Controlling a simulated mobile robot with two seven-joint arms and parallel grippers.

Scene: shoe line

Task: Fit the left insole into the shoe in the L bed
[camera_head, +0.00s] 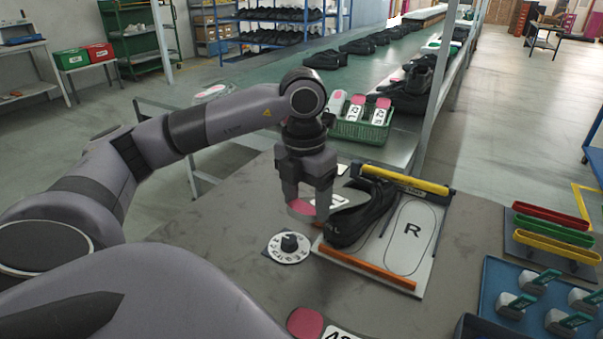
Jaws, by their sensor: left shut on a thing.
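My left gripper (306,209) points down, shut on an insole (345,197) with a pink end at the fingers. The insole's pale grey part reaches right, beside and partly over the black shoe. The black shoe (362,219) lies in the left bed of a light fixture board (430,243), its toe end toward me. The shoe hides the L bed's marking. The R bed (404,240) beside it is empty, with a printed outline. I cannot tell whether the insole touches the shoe. My right gripper is not in view.
A yellow bar (404,179) and an orange bar (366,269) edge the fixture. A dial (289,246) sits left of it. Another pink-ended insole (306,322) lies at the front. A green basket (360,131) of insoles stands behind. A blue tray (498,277) is at right.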

